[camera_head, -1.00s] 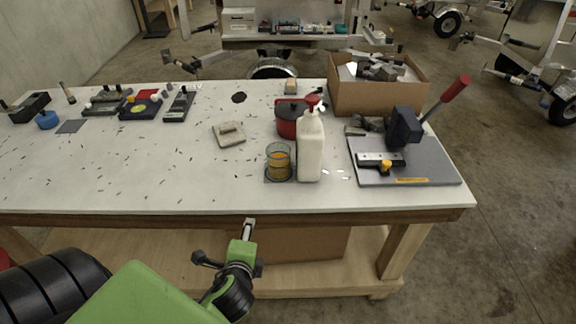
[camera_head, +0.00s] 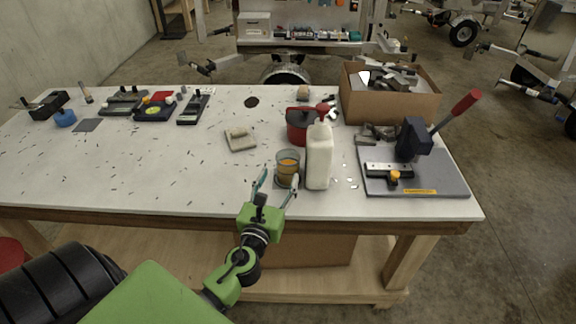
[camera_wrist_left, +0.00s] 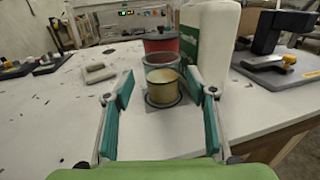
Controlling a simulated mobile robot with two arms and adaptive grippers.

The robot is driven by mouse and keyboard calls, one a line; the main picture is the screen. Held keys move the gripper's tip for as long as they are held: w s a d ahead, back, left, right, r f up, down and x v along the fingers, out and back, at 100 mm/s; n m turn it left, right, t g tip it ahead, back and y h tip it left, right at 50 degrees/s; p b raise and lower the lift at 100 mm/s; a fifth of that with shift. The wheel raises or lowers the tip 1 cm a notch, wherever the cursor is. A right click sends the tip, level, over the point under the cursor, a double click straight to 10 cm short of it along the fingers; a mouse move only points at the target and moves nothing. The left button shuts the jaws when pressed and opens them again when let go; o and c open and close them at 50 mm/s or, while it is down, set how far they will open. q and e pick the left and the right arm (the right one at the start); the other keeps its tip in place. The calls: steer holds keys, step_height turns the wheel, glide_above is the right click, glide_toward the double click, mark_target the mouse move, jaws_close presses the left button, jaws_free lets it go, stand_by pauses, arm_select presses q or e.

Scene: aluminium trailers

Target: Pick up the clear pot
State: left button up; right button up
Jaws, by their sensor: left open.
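The clear pot (camera_head: 287,168) is a small see-through vessel with yellow-orange contents, standing upright on a dark square mat near the table's front edge. It also shows in the left wrist view (camera_wrist_left: 162,82), centred ahead of the fingers. My left gripper (camera_head: 277,180) is open, its two fingers pointing at the pot from the front. In the left wrist view the fingers (camera_wrist_left: 168,92) are spread wide, with the pot between and just beyond their tips. No contact is visible. My right gripper is not in view.
A white bottle (camera_head: 319,158) stands close to the pot's right. A red pot (camera_head: 298,130) is behind it. A grey board with a red-handled lever tool (camera_head: 440,181) lies at right, a cardboard box (camera_head: 400,108) behind. The table's left front is clear.

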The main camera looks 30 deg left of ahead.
mark_target(286, 161)
arm_select(q)
steer(key=p+x, duration=0.1)
steer(key=x, duration=0.7)
steer(key=shift+d+f, duration=0.1)
steer(key=shift+d, duration=0.05)
steer(key=c, duration=1)
